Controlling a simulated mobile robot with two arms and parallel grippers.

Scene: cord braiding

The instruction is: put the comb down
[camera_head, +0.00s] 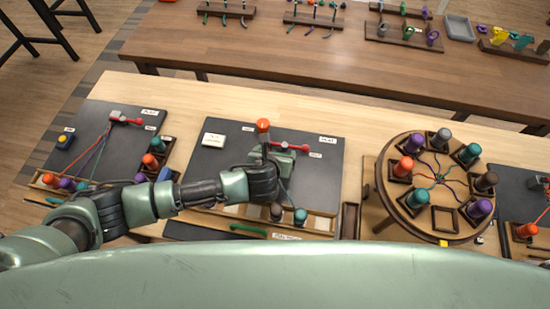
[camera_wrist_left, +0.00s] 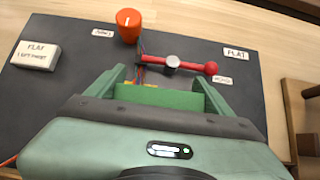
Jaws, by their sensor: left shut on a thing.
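My left gripper (camera_head: 272,165) is over the middle dark board (camera_head: 215,165), close to the red bar clamp (camera_head: 292,147). In the left wrist view its two fingers (camera_wrist_left: 165,88) are shut on a green block, which I take to be the comb (camera_wrist_left: 185,99). Cords run from the red clamp (camera_wrist_left: 175,64) down toward the comb. The comb's lower side is hidden by the gripper body. An orange bobbin (camera_head: 263,126) stands just behind the gripper, and it also shows in the left wrist view (camera_wrist_left: 128,22). My right gripper is not in view.
A white block (camera_head: 213,139) lies on the board's left. Dark and teal bobbins (camera_head: 300,216) stand at the board's front. A green bar (camera_head: 248,230) lies on the front edge. A round stand (camera_head: 400,222) with several bobbins is to the right. Another cord board (camera_head: 95,125) is left.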

